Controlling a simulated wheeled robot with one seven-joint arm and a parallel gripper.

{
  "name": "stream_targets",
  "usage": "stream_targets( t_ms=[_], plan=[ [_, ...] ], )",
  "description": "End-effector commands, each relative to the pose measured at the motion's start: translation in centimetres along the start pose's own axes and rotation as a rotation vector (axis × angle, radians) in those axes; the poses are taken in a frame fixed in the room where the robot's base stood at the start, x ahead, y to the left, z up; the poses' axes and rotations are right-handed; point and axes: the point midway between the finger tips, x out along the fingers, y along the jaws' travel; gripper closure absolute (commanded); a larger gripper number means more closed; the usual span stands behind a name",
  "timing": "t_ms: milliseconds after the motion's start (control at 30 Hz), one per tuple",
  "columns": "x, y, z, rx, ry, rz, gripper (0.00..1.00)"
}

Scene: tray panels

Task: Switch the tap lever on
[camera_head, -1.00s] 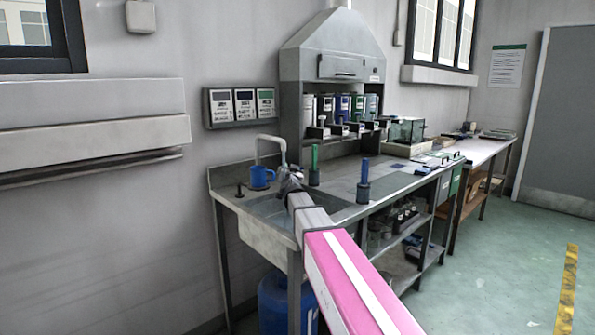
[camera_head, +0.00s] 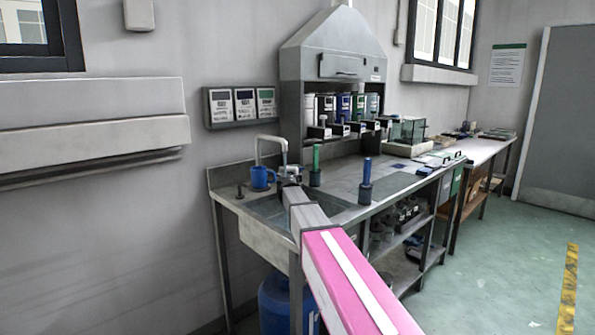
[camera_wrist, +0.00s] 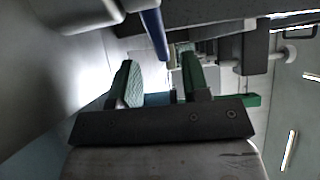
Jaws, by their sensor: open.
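A pale curved tap (camera_head: 270,146) rises at the back of the sink at the left end of the bench. A small dark upright fitting (camera_head: 239,191) stands on the counter left of the sink; I cannot tell if it is the tap lever. My gripper (camera_head: 290,172) is over the sink, just in front of the tap and right of the blue mug (camera_head: 261,178). In the wrist view my gripper (camera_wrist: 157,62) is open, its green-padded fingers apart. A blue rod (camera_wrist: 153,38) shows beyond the fingertips; I cannot tell if it is touched.
A green tube (camera_head: 315,160) and a blue tube (camera_head: 366,172) stand upright in dark holders right of my gripper. The sink basin (camera_head: 262,208) lies below. Three labelled panels (camera_head: 244,106) hang on the wall behind. A grey hood (camera_head: 340,62) stands at the back.

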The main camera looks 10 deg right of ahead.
Motion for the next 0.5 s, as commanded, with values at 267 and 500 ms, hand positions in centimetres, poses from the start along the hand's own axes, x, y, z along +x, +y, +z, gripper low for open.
stream_targets(
  t_ms=[267,500],
  plan=[
    [4.4,0.0,0.2,-0.002,-0.001,-0.001,0.57],
    [5.4,0.0,0.0,-0.003,-0.001,-0.001,0.57]
  ],
)
